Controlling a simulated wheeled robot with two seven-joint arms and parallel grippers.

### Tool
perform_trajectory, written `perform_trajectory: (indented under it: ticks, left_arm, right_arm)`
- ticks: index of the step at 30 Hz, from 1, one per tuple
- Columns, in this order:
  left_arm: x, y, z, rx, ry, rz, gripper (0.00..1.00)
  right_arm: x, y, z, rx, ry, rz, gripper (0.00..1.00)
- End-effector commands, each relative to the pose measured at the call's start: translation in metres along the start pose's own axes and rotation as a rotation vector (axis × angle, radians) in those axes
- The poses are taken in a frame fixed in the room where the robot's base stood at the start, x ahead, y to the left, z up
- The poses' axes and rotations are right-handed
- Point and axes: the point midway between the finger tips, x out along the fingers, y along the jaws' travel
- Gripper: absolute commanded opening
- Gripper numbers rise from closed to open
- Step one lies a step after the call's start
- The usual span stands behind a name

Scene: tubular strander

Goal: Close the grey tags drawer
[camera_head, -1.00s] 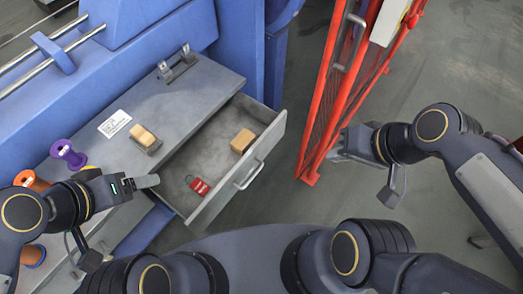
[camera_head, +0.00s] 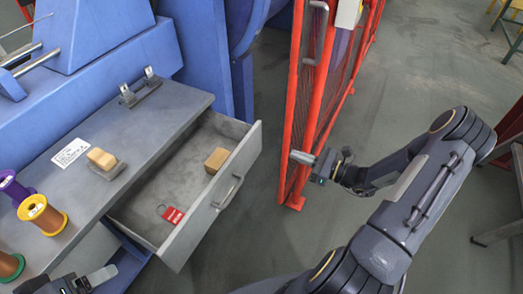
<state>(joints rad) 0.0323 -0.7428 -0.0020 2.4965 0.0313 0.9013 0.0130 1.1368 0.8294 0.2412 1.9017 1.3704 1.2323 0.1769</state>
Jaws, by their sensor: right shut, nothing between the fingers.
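The grey tags drawer (camera_head: 188,236) is pulled out of the grey bench (camera_head: 118,133). Its front, with a bar handle (camera_head: 229,192), faces the lower right. Inside lie a tan block (camera_head: 216,160) and a red tag (camera_head: 172,215). My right gripper (camera_head: 303,157) is shut and empty. It is to the right of the drawer front, apart from it, and overlaps the red fence in the picture. My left gripper (camera_head: 100,276) is at the lower left edge, below the drawer, partly cut off; its jaw opening is unclear.
The red mesh fence (camera_head: 297,130) stands right of the drawer with a floor gap between. On the bench are spools, including a yellow one (camera_head: 42,215), a white label (camera_head: 71,153) and a tan block (camera_head: 101,158) on a holder. Blue machinery (camera_head: 110,65) stands behind.

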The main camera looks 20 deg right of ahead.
Motion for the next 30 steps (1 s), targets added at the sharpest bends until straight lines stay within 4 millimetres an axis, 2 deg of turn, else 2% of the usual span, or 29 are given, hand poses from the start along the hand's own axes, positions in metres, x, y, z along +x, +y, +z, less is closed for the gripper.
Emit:
perform_trajectory:
  ticks: [5, 15, 21, 25, 30]
  left_arm:
    - [0.001, -0.001, 0.001, 0.000, 0.000, 0.000, 0.76]
    - [0.007, -0.003, 0.004, 0.000, 0.000, 0.000, 0.76]
    - [0.010, -0.005, 0.005, 0.000, 0.000, 0.000, 0.76]
    - [0.011, -0.005, 0.005, 0.000, 0.000, 0.000, 0.76]
    - [0.011, -0.005, 0.005, 0.000, 0.000, 0.000, 0.76]
  right_arm:
    - [0.018, 0.000, -0.001, 0.004, -0.004, -0.001, 0.00]
    - [0.090, 0.001, -0.001, 0.003, -0.003, 0.003, 0.00]
    - [0.123, 0.001, -0.001, 0.002, -0.002, 0.001, 0.00]
    - [0.134, 0.000, -0.001, 0.001, -0.001, 0.000, 0.00]
    - [0.139, 0.000, 0.000, 0.002, 0.000, -0.001, 0.00]
